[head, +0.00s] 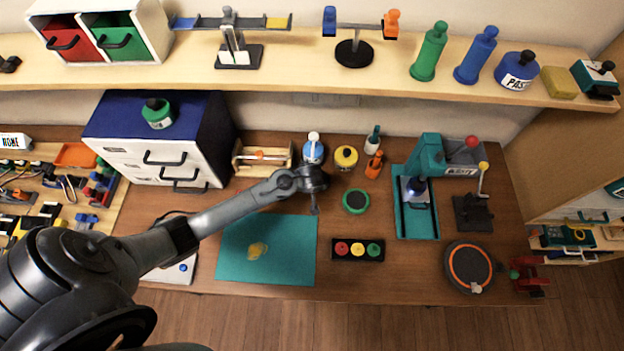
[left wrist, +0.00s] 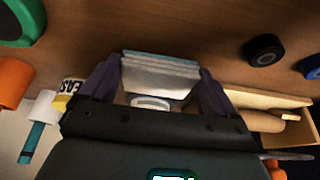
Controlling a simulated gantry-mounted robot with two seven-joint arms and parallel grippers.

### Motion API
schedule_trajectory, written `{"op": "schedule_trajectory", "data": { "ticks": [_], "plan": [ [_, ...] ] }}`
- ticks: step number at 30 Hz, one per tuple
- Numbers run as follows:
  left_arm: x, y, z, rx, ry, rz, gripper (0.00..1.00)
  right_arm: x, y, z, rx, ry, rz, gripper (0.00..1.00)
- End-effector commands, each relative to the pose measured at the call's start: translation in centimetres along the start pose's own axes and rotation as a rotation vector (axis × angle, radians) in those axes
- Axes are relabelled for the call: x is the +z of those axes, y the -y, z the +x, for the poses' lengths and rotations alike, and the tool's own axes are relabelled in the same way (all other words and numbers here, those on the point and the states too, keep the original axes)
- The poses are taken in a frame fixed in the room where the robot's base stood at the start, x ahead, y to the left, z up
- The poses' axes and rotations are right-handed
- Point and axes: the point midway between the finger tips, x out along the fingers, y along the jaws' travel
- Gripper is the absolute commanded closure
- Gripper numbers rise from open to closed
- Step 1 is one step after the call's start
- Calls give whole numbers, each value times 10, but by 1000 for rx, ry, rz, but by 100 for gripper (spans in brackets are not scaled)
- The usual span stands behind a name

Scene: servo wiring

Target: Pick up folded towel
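A pale, layered block with a teal top edge, most likely the folded towel (left wrist: 160,75), sits between my left gripper's two dark fingers in the left wrist view. It fills the space between the fingertips; I cannot tell whether they press on it. My left gripper (left wrist: 162,64) also shows in the head view (head: 314,208), pointing down above the table behind the teal mat's right end. In the head view the gripper and wrist hide the towel. My right gripper is not in view.
A blue-and-white container (head: 313,152), a yellow container (head: 346,157) and a wooden tray (head: 240,170) stand close behind the gripper. A green-topped round item (head: 356,201) is to its right. The teal mat (head: 285,262) has a yellow patch. The overhead shelf (head: 310,82) crosses the back.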

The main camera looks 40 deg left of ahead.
Motion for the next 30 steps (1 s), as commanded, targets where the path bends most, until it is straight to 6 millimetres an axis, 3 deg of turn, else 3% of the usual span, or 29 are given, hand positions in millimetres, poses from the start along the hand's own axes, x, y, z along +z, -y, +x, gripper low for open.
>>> {"op": "schedule_trajectory", "data": {
  "ticks": [1, 5, 17, 26, 30],
  "plan": [
    [0, 0, 0, 0, 0, 0, 23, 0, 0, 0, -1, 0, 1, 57],
    [0, 0, 0, 0, 0, 0, 39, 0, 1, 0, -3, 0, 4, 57],
    [-2, 0, -6, 1, 1, -1, 40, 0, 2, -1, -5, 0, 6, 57],
    [-16, -1, -41, 3, 0, -3, 40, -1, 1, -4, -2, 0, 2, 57],
    [-3, -22, -60, 5, 0, 2, 40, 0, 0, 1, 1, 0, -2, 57]
  ]
}}
